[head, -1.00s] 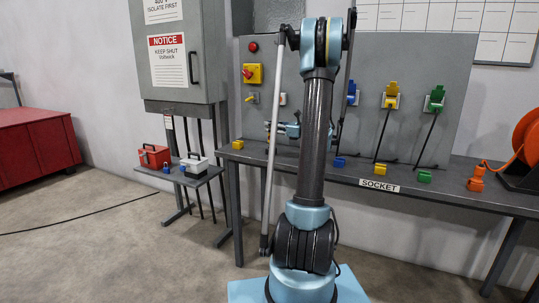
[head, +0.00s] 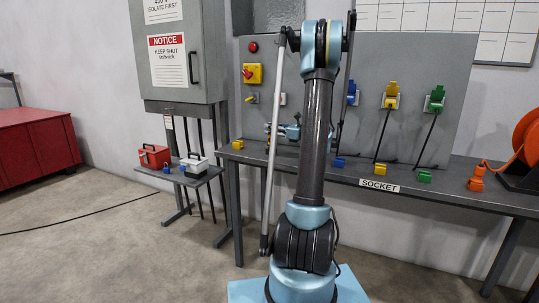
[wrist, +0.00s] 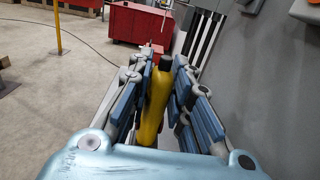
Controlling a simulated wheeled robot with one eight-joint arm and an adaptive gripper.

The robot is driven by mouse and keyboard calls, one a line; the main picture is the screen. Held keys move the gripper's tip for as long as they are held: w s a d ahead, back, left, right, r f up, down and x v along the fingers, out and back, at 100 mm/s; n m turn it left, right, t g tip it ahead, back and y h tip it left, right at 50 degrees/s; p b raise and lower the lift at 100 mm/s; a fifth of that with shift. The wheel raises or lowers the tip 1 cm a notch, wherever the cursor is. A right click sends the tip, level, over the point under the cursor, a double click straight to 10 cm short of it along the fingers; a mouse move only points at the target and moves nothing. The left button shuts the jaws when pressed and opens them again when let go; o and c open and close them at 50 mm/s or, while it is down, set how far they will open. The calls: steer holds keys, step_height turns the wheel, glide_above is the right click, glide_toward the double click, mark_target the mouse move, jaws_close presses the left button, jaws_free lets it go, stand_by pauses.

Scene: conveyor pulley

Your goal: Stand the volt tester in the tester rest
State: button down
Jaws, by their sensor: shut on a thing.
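My gripper (wrist: 164,66) is shut on the volt tester (wrist: 154,108), a yellow tool with a dark end, held lengthwise between the blue finger pads in the wrist view. In the head view my gripper (head: 284,131) is partly behind my own arm, above the left part of the grey bench (head: 420,190) and in front of the grey panel. The tester cannot be made out clearly there. I cannot pick out the tester rest in either view; my arm covers part of the bench.
A yellow block (head: 237,144) sits at the bench's left end; blue and green blocks lie along its front edge. Colored sockets with hanging leads are on the panel (head: 440,70). A low side table holds a red box (head: 154,156) and a white-and-black box (head: 194,165).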

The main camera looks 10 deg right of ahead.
steer(key=c, duration=1.4)
jaws_free()
steer(key=shift+f, duration=0.1)
steer(key=o, duration=0.4)
steer(key=o, duration=0.4)
steer(key=o, duration=0.4)
